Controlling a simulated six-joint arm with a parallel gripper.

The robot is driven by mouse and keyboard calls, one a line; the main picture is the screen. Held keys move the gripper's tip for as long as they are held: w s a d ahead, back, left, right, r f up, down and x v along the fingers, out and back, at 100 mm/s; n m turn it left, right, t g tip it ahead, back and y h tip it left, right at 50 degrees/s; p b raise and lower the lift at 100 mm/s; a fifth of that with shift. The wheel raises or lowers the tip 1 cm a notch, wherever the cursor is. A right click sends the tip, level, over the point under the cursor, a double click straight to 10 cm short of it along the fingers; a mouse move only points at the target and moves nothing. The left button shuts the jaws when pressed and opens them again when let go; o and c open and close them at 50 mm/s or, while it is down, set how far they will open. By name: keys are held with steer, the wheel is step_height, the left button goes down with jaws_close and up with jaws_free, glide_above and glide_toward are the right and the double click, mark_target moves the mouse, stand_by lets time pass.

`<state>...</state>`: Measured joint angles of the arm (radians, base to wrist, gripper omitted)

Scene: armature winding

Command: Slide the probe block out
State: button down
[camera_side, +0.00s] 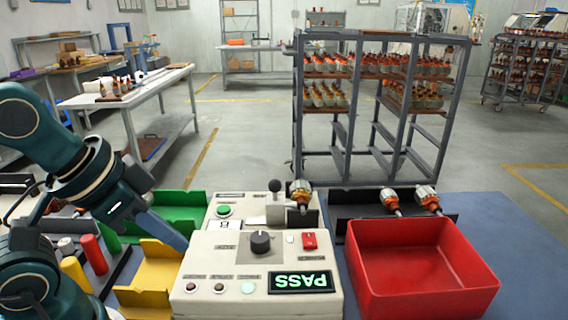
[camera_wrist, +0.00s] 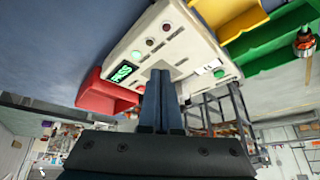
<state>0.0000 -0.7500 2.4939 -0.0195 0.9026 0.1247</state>
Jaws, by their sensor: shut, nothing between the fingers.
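The cream test box (camera_side: 260,262) stands on the table, its green display reading PASS; it also shows in the wrist view (camera_wrist: 143,36). Behind it, a pale block with a black ball knob (camera_side: 275,186), which looks like the probe block, sits beside an orange-and-silver armature (camera_side: 300,194). I cannot tell whether the block touches the armature. My gripper (camera_side: 184,246) is at the box's left side, above the yellow tray, apart from the block. In the wrist view its fingers (camera_wrist: 162,76) are together and empty, covering part of the box.
A red bin (camera_side: 424,284) stands right of the box. A yellow tray (camera_side: 152,280) and a green tray (camera_side: 180,222) lie to the left, near coloured cylinders (camera_side: 94,254). Two armatures (camera_side: 408,200) rest on a dark rack behind the bin.

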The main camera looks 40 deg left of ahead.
steer(key=w+d+r+m+t+h, duration=0.1)
steer(key=w+r+m+h, duration=0.2)
steer(key=w, duration=0.4)
steer(key=w+d+r+m+h, duration=0.1)
steer(key=w+r+m, duration=0.3)
steer(key=w+r, duration=0.2)
steer(key=w+a+f+n, duration=0.1)
steer(key=w+a+f, duration=0.3)
steer(key=w+a, duration=0.5)
steer(key=shift+w+f+n+t+h, duration=0.3)
steer(key=shift+w, duration=0.5)
steer(key=shift+a, duration=0.1)
glide_above(299, 198)
step_height(299, 198, down, 8)
steer(key=shift+s+r, duration=0.15)
steer(key=shift+s+a+f, duration=0.1)
steer(key=shift+s+a, duration=0.45)
steer(key=shift+s, duration=0.3)
steer(key=shift+s+a+f, duration=0.1)
steer(key=shift+s+a, duration=0.4)
steer(key=shift+s, duration=0.35)
